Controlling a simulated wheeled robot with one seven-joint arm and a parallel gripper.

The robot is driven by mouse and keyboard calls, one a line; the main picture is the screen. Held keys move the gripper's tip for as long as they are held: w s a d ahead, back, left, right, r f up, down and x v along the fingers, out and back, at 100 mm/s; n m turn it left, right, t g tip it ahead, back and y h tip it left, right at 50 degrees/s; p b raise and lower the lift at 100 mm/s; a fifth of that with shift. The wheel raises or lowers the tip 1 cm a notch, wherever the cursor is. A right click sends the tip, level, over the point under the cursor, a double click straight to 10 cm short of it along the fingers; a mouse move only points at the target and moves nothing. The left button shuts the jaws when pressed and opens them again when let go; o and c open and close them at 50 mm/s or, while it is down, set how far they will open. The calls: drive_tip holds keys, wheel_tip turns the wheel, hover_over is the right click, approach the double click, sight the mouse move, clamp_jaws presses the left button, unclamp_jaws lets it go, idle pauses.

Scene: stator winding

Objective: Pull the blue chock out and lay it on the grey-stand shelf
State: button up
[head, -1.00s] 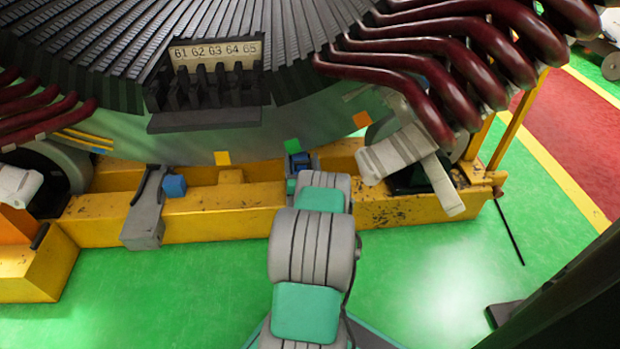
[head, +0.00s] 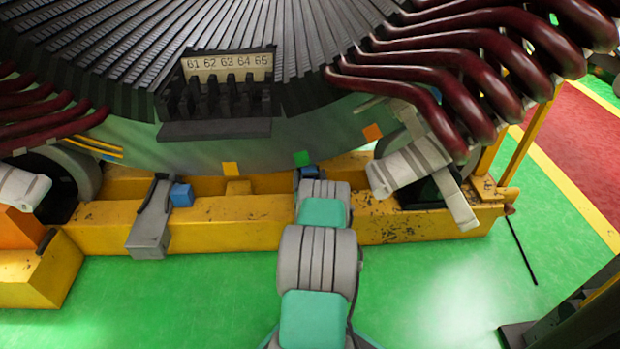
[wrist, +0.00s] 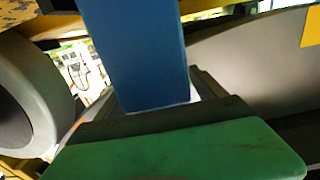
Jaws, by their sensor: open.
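A large blue block (wrist: 135,55), likely the chock, stands upright and close in the wrist view. In the head view, a small blue piece (head: 309,172) shows just beyond the end of my arm, partly hidden by it. Another blue block (head: 181,194) sits on the yellow beam beside a grey bracket (head: 150,228). I cannot tell for certain which is the stand with the shelf. My gripper (wrist: 150,120) shows as a green and dark part below the blue block in the wrist view. It is open; its fingertips are not clearly seen, and my arm hides it in the head view.
The yellow beam (head: 235,222) runs under the curved stator wall (head: 200,152). Light grey plates (head: 408,165) stand at the right, below dark red coils (head: 440,70). A grey rounded part (wrist: 30,95) is at the left of the wrist view. The green floor in front is clear.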

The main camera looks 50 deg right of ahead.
drive_tip(key=shift+w+d, duration=0.5)
drive_tip(key=shift+d, duration=0.05)
clamp_jaws()
idle(0.6)
